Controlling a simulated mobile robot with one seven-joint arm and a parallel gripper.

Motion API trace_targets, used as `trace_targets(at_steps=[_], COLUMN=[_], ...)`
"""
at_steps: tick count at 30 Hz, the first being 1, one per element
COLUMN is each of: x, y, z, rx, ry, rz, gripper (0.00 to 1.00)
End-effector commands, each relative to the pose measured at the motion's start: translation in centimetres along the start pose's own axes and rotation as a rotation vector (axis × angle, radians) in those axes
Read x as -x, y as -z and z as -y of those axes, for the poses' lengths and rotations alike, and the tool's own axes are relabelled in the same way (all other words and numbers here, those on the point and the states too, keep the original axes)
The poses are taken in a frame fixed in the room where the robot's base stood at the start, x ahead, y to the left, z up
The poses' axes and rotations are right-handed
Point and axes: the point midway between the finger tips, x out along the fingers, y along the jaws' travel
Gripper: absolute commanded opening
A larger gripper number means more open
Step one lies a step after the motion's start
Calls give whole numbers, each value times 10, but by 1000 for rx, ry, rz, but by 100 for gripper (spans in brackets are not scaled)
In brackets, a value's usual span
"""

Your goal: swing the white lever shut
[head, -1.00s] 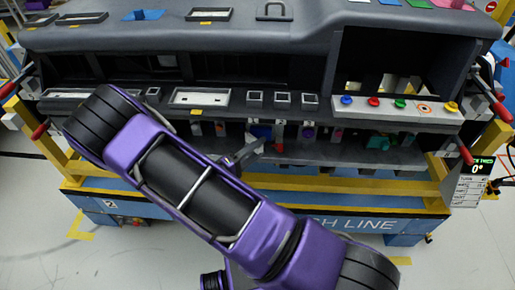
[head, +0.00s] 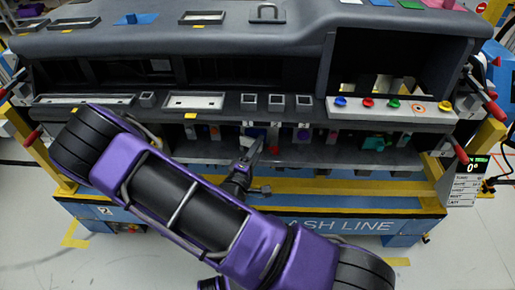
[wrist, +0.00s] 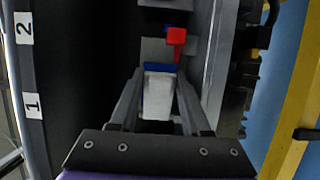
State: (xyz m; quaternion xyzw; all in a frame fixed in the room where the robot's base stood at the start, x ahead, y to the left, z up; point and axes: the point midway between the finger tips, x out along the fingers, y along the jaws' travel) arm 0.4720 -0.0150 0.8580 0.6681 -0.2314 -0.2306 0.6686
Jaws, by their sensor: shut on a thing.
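The white lever (wrist: 158,97) shows in the wrist view as a pale block between the two fingers of my gripper (wrist: 160,75). The fingers are closed on its sides. A blue part (wrist: 160,68) lies just beyond the block, and a red piece (wrist: 176,37) stands past it. In the head view my gripper (head: 252,150) reaches into the low slot under the dashboard's front edge, left of the middle. The lever cannot be made out there; my gripper and arm cover that spot.
The dashboard (head: 265,60) overhangs the slot. Coloured buttons (head: 391,104) sit on a ledge at right. Several small parts line the slot, including a teal one (head: 374,143). A yellow rail (head: 340,187) runs below. Number labels (wrist: 33,105) line the wrist view's left side.

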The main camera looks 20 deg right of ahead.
Motion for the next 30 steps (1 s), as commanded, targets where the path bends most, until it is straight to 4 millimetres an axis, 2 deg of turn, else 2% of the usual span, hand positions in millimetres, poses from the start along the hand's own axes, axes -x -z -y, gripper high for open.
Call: trace_targets(at_steps=[3,4,6,15,19,23,30], x=[0,0,0,1,11,35,94], y=[1,1,1,0,1,2,1], z=[-1,-1,0,0,1,0,0], rx=[-2,-2,-2,-1,-1,-1,-1], ry=[-2,-2,-1,0,2,3,2], rz=[0,0,0,1,0,-3,-4], gripper=[0,52,62,62,62,62,62])
